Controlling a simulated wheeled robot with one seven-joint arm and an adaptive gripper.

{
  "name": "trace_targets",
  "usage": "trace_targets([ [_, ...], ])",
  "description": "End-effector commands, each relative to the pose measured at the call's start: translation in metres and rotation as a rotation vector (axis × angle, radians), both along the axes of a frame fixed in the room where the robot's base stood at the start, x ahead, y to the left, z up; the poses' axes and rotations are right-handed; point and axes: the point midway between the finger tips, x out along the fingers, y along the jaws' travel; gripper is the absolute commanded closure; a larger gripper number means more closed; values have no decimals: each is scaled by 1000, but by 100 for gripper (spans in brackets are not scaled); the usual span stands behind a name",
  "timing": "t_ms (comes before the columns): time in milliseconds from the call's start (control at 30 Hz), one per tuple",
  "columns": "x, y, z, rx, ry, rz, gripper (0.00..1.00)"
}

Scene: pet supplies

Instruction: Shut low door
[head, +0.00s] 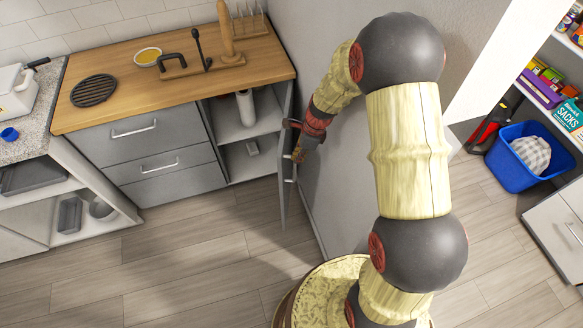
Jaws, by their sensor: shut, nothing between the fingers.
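The low door (282,198) is a grey cabinet door, hinged on the right side of the cabinet. It stands wide open, swung out toward me and seen almost edge-on, close to the grey wall. The cabinet's lower compartment (262,156) is open to view, with a shelf across it. My gripper (298,154) is shut and empty, pointing down at the right, outer side of the door near its handle. I cannot tell whether it touches the door.
A wooden counter (200,92) tops the cabinet and the grey drawers (135,133). A white roll (245,107) stands inside on the shelf. The grey wall (330,190) is close on the right. The floor (190,245) in front is clear.

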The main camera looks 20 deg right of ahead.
Motion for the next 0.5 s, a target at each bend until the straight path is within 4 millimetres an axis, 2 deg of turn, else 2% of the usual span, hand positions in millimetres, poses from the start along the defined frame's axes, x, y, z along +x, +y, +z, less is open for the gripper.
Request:
trace_targets([
  [267,1,5,-22,0,4,-5,100],
  [500,5,14,-63,1,4,-4,100],
])
